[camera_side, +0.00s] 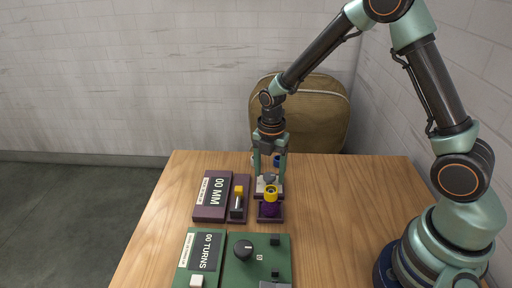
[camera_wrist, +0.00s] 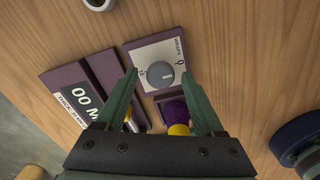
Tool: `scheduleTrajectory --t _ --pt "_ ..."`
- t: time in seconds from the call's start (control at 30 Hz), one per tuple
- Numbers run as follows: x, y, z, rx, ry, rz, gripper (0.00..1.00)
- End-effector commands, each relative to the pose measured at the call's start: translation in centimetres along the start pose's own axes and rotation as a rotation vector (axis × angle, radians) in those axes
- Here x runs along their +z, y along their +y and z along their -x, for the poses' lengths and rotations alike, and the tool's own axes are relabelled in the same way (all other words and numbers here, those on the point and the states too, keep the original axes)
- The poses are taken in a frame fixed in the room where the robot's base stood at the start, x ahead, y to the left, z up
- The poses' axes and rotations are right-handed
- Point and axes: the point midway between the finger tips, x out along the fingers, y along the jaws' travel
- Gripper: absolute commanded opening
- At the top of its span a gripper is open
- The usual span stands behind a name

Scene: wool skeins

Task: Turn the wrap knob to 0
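A round grey knob (camera_wrist: 160,74) sits on a white dial plate (camera_wrist: 146,54) set in a purple block. It also shows in the side view (camera_side: 270,179), partly hidden. The plate has a 0 at its right and small lettering, seemingly the wrap label. The pointer's exact setting is too small to read. My gripper (camera_wrist: 159,77) is open and empty, pointing down over this plate. Its two fingertips lie on either side of the knob in the wrist view. In the side view my gripper (camera_side: 269,167) is just above the plate; contact with the knob cannot be told.
A purple wool skein with a yellow top (camera_side: 271,193) stands right before the dial. Left of it are a yellow-tipped slider (camera_side: 238,191) and a "00 MM" display (camera_side: 217,190). A green "00 TURNS" display (camera_side: 207,250) and black knob (camera_side: 244,250) stand nearer. The table's right is clear.

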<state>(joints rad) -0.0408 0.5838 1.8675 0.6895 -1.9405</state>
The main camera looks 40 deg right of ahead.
Motion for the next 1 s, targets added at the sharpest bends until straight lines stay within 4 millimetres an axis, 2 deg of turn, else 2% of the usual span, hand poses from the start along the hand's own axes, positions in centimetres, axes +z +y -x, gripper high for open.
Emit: scheduleTrajectory --t 0.3,0.43,0.57,0.8,1.0 --pt "0.0 0.0 0.0 0.0 0.0 -0.002 0.74" --pt "0.1 0.0 0.8 0.001 0.0 -0.002 0.74" --pt "0.1 0.1 2.9 0.005 -0.002 -0.002 0.74" --pt "0.1 0.1 7.9 0.005 -0.002 -0.002 0.74" --pt "0.0 0.1 10.9 0.003 -0.001 -0.001 0.74"
